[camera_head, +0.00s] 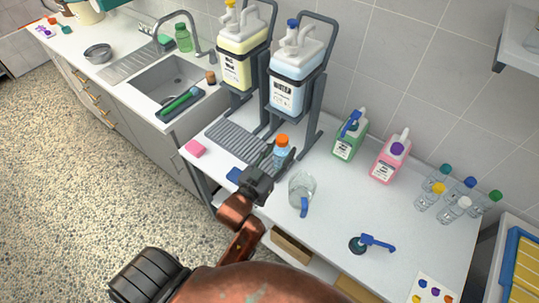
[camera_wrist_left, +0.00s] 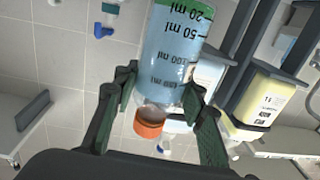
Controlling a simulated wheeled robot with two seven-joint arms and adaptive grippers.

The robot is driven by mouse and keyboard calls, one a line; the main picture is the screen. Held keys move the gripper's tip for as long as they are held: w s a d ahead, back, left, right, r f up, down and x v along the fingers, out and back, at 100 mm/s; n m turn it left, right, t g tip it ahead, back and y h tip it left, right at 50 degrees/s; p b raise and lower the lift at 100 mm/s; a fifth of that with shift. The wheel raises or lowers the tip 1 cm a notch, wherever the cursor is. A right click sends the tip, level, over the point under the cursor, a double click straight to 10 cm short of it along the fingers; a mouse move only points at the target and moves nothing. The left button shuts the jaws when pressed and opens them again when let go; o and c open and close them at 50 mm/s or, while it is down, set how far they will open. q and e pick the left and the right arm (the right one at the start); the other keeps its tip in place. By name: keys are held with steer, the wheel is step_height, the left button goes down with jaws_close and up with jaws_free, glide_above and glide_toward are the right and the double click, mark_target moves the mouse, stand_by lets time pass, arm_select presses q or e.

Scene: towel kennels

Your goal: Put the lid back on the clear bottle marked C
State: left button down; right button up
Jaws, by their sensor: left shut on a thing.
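My left gripper (camera_head: 268,166) is shut on a clear bottle (camera_head: 281,155) of pale blue liquid. An orange lid (camera_head: 282,140) shows at its upper end. In the left wrist view, the bottle (camera_wrist_left: 178,50) has black ml marks and a green band and appears upside down between the fingers (camera_wrist_left: 160,88). The orange lid (camera_wrist_left: 149,123) is at its neck end; I cannot tell how firmly it sits. No letter C is readable. Several small clear bottles (camera_head: 430,195) with coloured lids stand at the right. My right gripper is not in view.
A clear jug (camera_head: 301,190) with a blue handle stands close right of the held bottle. Two dispensers in stands (camera_head: 297,85) rise behind it. Green (camera_head: 349,138) and pink (camera_head: 390,158) jugs stand at the wall. A blue-handled pump (camera_head: 370,243) lies in front. The counter between is clear.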

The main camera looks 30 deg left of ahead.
arm_select(q)
steer(key=w+a+f+b, duration=0.3)
steer(key=w+a+f, duration=0.5)
steer(key=a, duration=0.1)
steer(key=shift+a+f, duration=0.3)
steer(key=shift+w, duration=0.1)
steer(key=f, duration=0.1)
steer(key=f+b, duration=0.2)
steer(key=f, duration=0.1)
steer(key=shift+w+a+f, duration=0.1)
steer(key=shift+w+a, duration=0.15)
steer(key=shift+a, duration=0.1)
